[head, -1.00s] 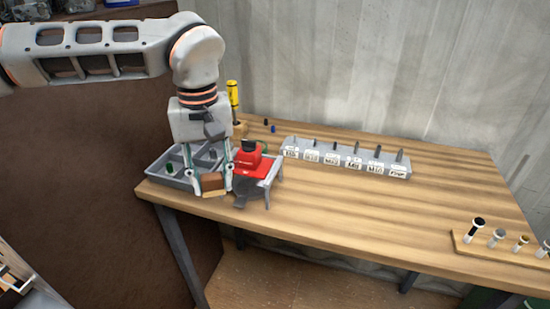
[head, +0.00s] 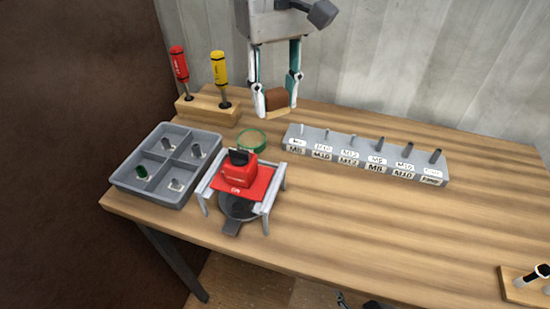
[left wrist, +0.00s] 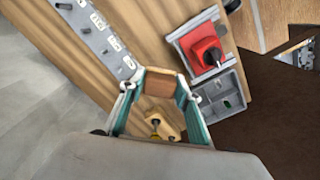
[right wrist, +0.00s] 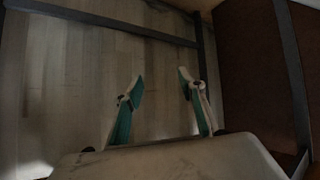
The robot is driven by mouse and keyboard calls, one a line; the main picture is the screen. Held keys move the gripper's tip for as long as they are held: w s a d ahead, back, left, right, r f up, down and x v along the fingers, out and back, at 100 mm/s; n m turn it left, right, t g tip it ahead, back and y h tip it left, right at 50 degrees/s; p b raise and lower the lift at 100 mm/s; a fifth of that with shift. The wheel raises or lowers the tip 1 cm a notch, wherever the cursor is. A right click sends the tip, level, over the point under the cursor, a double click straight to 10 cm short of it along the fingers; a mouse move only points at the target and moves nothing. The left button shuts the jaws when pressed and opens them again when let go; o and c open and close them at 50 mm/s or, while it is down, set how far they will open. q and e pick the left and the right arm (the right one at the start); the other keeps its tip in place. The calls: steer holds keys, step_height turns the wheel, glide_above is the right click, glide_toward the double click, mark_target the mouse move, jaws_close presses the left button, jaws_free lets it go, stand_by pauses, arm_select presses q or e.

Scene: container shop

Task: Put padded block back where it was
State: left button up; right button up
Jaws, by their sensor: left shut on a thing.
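The padded block (head: 280,99), brown with a lighter tan lower face, is between the fingers of my left gripper (head: 277,108). That gripper is shut on it and appears to hold it above the back of the wooden table, between the screwdriver rack and the labelled grey holder. The left wrist view also shows the block (left wrist: 159,84) between the fingertips. My right gripper (right wrist: 158,82) is open and empty in the right wrist view, with a dim floor and table legs beyond it.
A red device (head: 240,172) sits on a small grey stand (head: 279,182), with a green ring (head: 252,140) behind. A four-compartment grey tray (head: 150,188) stands left. The screwdriver rack (head: 205,109) and labelled holder (head: 365,153) flank the gripper. The table's front right is mostly clear.

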arm_select(q)
step_height(320, 180, down, 12)
steer(key=shift+w+f+b, duration=0.1)
steer(key=shift+b, duration=0.45)
step_height(320, 180, down, 4)
steer(key=shift+f, duration=0.1)
arm_select(e)
steer(key=shift+w+d+f, duration=0.25)
steer(key=shift+w, duration=0.35)
steer(key=shift+s, duration=0.15)
arm_select(q)
steer(key=o, duration=0.6)
steer(key=shift+f, duration=0.1)
steer(key=o, duration=0.4)
steer(key=shift+c, duration=0.2)
arm_select(e)
steer(key=shift+s+f, duration=0.15)
steer(key=shift+s, duration=0.05)
steer(key=shift+w, duration=0.15)
